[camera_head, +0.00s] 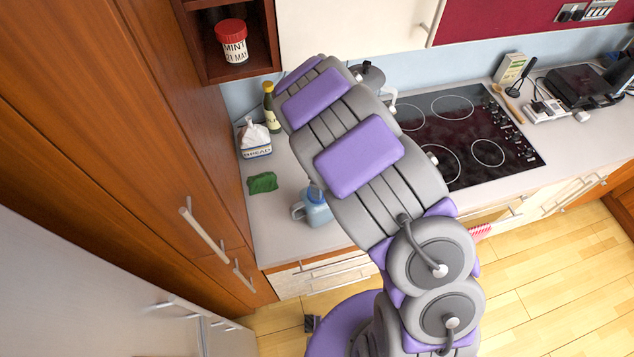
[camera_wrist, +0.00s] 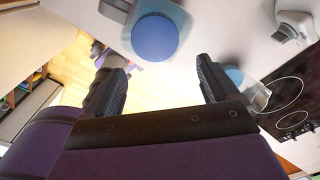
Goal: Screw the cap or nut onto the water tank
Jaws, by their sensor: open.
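A blue jug-like container (camera_head: 317,208), which looks like the water tank, stands on the worktop near its front edge, its handle to the left. My arm partly covers its top and right side. The wrist view shows a round blue disc (camera_wrist: 155,38) above and between the fingertips. A pale blue piece (camera_wrist: 235,75) and a clear part show partly behind the right finger. My gripper (camera_wrist: 160,75) is open, its black fingers apart with nothing between them. The head view hides it behind my arm.
A grey and white kettle (camera_wrist: 293,24) is beyond the right finger. The black hob (camera_head: 470,135) lies to the right. Tall wooden cupboards (camera_head: 120,130) border the left.

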